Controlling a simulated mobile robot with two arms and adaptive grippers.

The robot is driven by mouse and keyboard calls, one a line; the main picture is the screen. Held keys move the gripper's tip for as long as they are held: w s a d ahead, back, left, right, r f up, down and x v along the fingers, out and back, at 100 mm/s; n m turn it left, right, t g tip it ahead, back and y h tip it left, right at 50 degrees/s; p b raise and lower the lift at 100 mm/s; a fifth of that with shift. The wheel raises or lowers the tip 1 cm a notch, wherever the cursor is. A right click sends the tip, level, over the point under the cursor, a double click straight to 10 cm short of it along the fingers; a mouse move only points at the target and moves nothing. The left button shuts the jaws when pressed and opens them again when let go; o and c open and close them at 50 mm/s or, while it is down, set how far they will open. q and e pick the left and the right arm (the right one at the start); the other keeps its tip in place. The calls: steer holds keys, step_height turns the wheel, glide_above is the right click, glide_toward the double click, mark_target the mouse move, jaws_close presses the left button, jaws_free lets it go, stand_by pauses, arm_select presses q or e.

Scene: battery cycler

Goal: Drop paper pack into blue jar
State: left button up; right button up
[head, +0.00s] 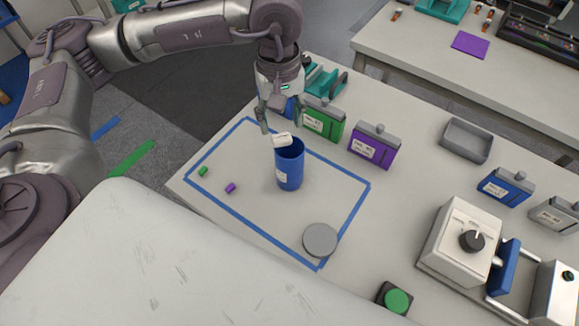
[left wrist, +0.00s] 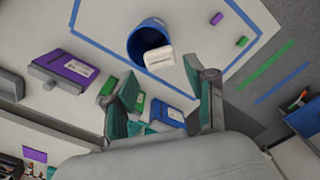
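The blue jar (head: 290,168) stands upright and open inside the blue tape outline. The white paper pack (head: 283,140) is at the upper left of the jar's mouth, overlapping its rim. In the left wrist view the pack (left wrist: 159,57) covers part of the rim of the jar (left wrist: 146,38). I cannot tell whether it rests on the rim or is in the air. My left gripper (head: 281,120) is above the pack, its fingers spread apart. In the left wrist view the fingers (left wrist: 162,92) show a wide gap, with the pack beyond them. My right gripper is not in view.
A grey round lid (head: 320,240) lies right of the jar. Small green (head: 203,171) and purple (head: 231,188) cylinders lie left of it. Green (head: 324,120) and purple (head: 374,146) labelled boxes stand behind. A white dial device (head: 462,240) is at right.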

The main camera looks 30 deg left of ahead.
arm_select(q)
steer(key=shift+o, duration=0.8)
steer(key=shift+r, duration=0.2)
step_height(320, 180, up, 12)
steer(key=shift+f, duration=0.2)
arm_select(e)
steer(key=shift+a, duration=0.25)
